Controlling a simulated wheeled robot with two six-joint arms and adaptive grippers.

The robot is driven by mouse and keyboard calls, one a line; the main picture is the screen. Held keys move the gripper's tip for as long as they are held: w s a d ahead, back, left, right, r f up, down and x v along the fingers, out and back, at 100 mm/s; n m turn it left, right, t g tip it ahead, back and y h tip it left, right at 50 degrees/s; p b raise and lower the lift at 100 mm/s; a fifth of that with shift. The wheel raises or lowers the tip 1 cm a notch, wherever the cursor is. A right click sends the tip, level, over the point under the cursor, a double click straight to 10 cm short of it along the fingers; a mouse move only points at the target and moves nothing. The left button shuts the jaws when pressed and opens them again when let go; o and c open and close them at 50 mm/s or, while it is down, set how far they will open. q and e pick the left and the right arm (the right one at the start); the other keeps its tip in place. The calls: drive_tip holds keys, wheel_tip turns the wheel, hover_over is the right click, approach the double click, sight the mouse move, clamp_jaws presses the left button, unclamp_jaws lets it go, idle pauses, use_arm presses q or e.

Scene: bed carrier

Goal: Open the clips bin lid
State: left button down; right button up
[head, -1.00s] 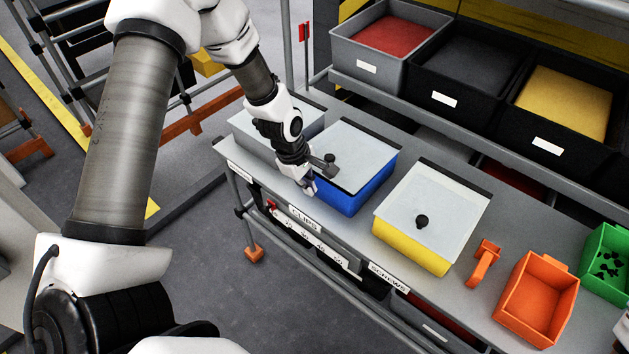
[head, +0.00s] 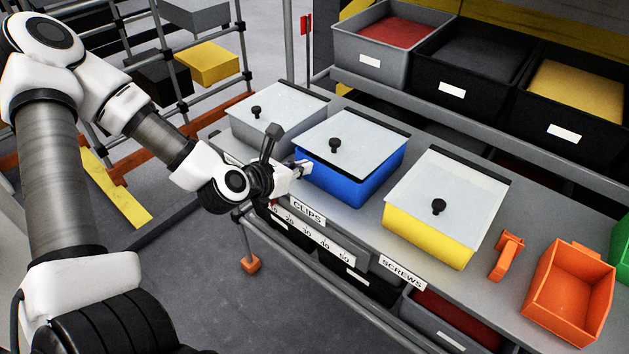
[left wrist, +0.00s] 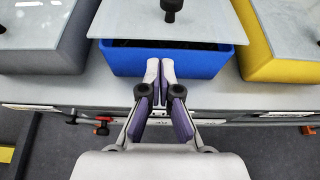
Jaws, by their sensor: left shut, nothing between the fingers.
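The blue clips bin (head: 345,183) stands behind the CLIPS label (head: 308,212). Its pale lid (head: 365,148) lies over the top, with a black knob (head: 334,145) near the front. In the left wrist view a dark strip (left wrist: 165,43) shows between the lid's front edge and the blue front wall; I cannot tell how far the lid is raised. My left gripper (head: 304,168) is shut and empty at the bin's front left, its fingertips close to the front wall. The fingertips also show in the left wrist view (left wrist: 160,64); contact is unclear. My right gripper is out of view.
A grey lidded bin (head: 262,140) stands left of the blue one, and a yellow lidded bin (head: 425,233) stands right. An orange scoop-like piece (head: 507,256) and orange bin (head: 570,290) are farther right. A shelf with larger bins (head: 465,95) rises behind. Open floor lies in front.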

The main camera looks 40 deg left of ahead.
use_arm(q)
drive_tip(key=x, duration=0.4)
drive_tip(key=shift+w+f, duration=0.2)
drive_tip(key=shift+w, duration=0.2)
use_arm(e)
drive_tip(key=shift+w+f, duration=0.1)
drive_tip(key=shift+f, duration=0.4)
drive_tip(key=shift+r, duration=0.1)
